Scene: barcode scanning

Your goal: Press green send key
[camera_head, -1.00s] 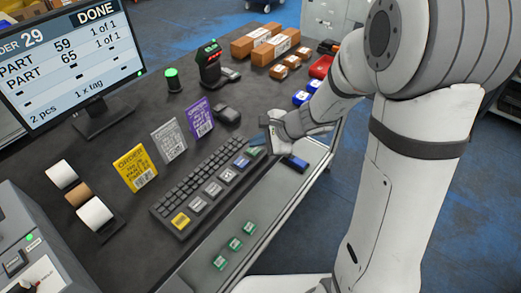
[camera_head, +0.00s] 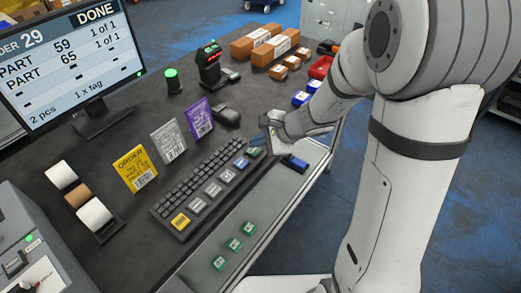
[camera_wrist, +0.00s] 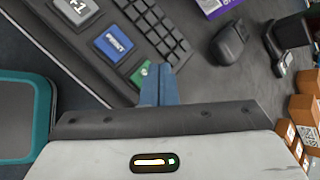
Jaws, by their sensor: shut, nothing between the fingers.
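The green send key (camera_head: 254,152) is at the right end of the dark keyboard (camera_head: 189,180), beside a blue key (camera_head: 242,163). In the wrist view the green key (camera_wrist: 139,74) shows just left of my fingertips and is partly hidden by them. My gripper (camera_wrist: 158,72) has its blue fingers together with nothing between them. In the head view my gripper (camera_head: 271,139) is just above and to the right of the green key, and appears apart from it. The monitor (camera_head: 70,60) reads "DONE", "2 pcs" and "1 x tag".
A mouse (camera_head: 227,116) and yellow, grey and purple cards (camera_head: 198,119) stand behind the keyboard. A scanner (camera_head: 209,65) and cardboard boxes (camera_head: 264,42) are farther back. Small green tags (camera_head: 234,243) lie on the front ledge, with a dark blue device (camera_head: 294,163) to the right.

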